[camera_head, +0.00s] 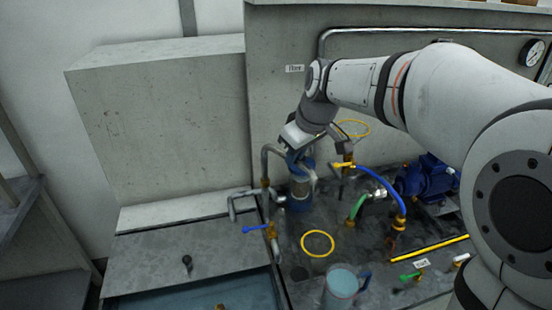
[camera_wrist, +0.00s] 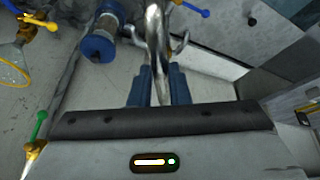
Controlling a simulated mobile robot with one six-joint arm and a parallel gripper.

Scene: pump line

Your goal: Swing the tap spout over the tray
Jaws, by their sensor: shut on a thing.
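The tap spout is a bent grey metal pipe (camera_head: 266,160) standing beside the right edge of the sunken tray. In the wrist view the shiny spout (camera_wrist: 155,30) runs down between the two blue fingers. My gripper (camera_head: 297,162) is shut on the spout near its upper bend; the fingers also show in the wrist view (camera_wrist: 160,88). The tray (camera_head: 275,288) lies at the bottom of the head view, with a bluish inside, partly cut off by the frame. The spout's held end is partly hidden by my gripper.
A blue-capped clear cylinder (camera_head: 300,190) stands close to my gripper. A second hooked grey pipe (camera_head: 236,203) and a blue-handled valve (camera_head: 257,228) are beside the tray.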

